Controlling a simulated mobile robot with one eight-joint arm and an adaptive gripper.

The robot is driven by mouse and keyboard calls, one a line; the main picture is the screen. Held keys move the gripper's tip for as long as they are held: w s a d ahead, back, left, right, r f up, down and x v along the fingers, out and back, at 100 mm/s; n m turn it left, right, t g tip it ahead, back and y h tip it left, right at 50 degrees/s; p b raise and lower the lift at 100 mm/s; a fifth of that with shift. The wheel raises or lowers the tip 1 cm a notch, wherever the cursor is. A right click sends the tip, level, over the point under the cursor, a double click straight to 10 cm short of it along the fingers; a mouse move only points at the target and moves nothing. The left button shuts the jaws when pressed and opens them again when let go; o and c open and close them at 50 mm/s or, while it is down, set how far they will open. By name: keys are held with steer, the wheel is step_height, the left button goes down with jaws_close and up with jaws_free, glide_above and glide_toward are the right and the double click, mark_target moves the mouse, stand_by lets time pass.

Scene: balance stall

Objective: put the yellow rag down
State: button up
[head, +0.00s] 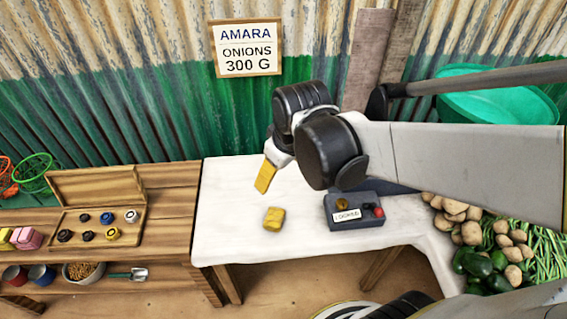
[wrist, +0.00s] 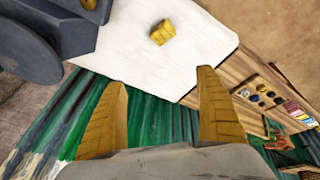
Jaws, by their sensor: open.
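The yellow rag (head: 273,218) is a small folded bundle lying on the white-covered table (head: 225,205), left of the grey box. It also shows in the wrist view (wrist: 162,32), on the white cloth, beyond the gap between the fingers and apart from them. My gripper (head: 265,178) has yellow fingers and is above the table, up and slightly left of the rag in the head view. In the wrist view my gripper (wrist: 162,108) is open, with its two fingers wide apart and nothing between them.
A grey box (head: 353,222) labelled LOCKED, with a brass knob and a red button, stands right of the rag. A wooden tray of weights (head: 100,225) is on the left shelf. Vegetables (head: 495,240) lie at right. A sign (head: 246,48) reads AMARA ONIONS 300 G.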

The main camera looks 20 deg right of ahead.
steer(key=s+r+m+t, duration=0.3)
steer(key=s+r+m, duration=0.1)
steer(key=s, duration=0.3)
steer(key=shift+s+r, duration=0.15)
steer(key=shift+r, duration=0.45)
steer(key=shift+o, duration=0.6)
